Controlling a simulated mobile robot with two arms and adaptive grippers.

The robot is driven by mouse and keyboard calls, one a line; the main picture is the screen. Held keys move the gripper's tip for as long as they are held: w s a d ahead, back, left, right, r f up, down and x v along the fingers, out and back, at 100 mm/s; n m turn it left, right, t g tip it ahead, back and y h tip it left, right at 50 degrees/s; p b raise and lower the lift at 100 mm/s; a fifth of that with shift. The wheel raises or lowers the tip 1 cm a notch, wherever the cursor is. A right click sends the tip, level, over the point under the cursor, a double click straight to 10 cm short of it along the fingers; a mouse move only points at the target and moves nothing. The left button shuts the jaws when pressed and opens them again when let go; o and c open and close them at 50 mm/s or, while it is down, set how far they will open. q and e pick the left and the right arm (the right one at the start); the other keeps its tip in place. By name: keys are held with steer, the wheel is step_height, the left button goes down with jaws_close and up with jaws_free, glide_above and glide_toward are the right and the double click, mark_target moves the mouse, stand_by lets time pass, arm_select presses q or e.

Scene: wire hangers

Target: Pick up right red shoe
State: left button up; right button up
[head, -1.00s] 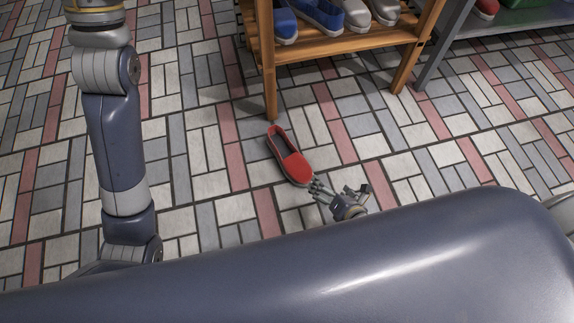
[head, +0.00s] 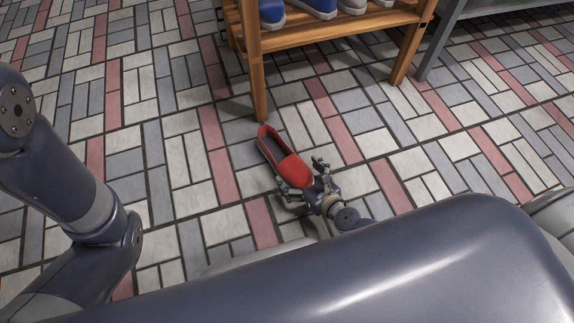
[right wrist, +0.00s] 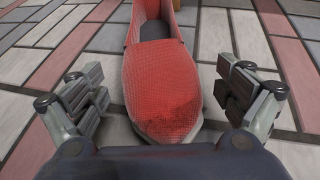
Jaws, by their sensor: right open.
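A red shoe (head: 284,158) lies on the tiled floor near the front leg of the wooden rack in the head view. Its toe points toward my right gripper (head: 303,178). That gripper is open, with one finger on each side of the toe. In the right wrist view the shoe (right wrist: 162,80) runs up the middle between the spread fingers of the gripper (right wrist: 163,95), with a gap on both sides. My left arm shows at the left of the head view, but its gripper is out of frame.
A wooden shoe rack (head: 330,38) with blue shoes (head: 272,10) and light shoes stands just beyond the red shoe. A grey shelf frame (head: 440,40) stands at the upper right. The tiled floor left of the shoe is clear.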

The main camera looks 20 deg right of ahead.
mark_target(288, 165)
steer(key=b+x, duration=0.1)
steer(key=x, duration=0.4)
steer(key=shift+w+a, duration=0.1)
steer(key=shift+a, duration=0.05)
steer(key=c, duration=1.3)
